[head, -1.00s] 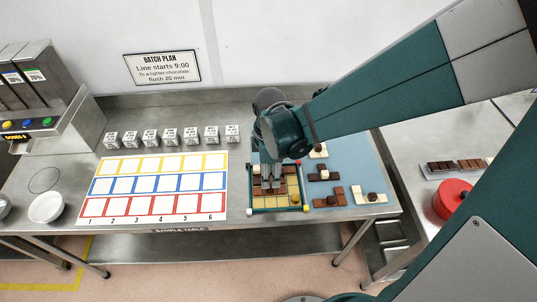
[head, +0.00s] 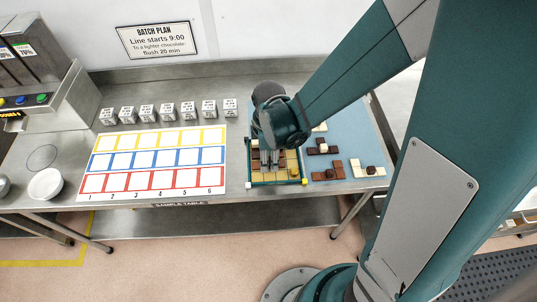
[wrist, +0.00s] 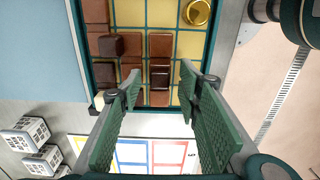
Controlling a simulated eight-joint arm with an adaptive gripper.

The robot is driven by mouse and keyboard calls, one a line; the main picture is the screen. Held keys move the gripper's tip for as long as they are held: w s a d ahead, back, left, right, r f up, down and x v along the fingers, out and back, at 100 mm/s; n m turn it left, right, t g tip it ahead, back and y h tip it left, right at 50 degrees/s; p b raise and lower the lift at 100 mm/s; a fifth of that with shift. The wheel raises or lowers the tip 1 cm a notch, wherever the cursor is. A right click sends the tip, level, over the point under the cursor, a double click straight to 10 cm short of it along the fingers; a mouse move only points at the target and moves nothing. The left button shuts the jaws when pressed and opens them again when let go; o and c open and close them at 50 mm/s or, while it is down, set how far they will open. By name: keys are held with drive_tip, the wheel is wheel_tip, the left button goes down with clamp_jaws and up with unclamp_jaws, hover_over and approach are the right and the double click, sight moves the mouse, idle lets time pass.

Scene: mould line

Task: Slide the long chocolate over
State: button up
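A shallow tray with a green rim (head: 277,185) and pale yellow cells holds brown chocolate pieces. My gripper (head: 269,160) is over its left half, pointing down. In the wrist view my gripper (wrist: 157,85) is open, its two green-padded fingers well apart. A long brown chocolate (wrist: 160,48) with a darker raised part lies between the fingertip directions, with gaps seen on both sides. Another brown piece (wrist: 103,45) with a raised knob lies to its left. I cannot tell how far above the pieces the fingertips are. My wrist hides the tray's back in the head view.
A gold round piece (wrist: 197,12) sits in the tray. Loose chocolate shapes (head: 323,147) lie on the blue mat (head: 345,135) to the right. A colour-framed card (head: 155,162), several white cubes (head: 167,111) and a white bowl (head: 45,184) are to the left.

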drive_tip(key=shift+f, duration=0.3)
drive_tip(key=c, duration=1)
drive_tip(key=shift+s, duration=0.15)
drive_tip(key=shift+s+b, duration=0.3)
drive_tip(key=shift+s, duration=1.75)
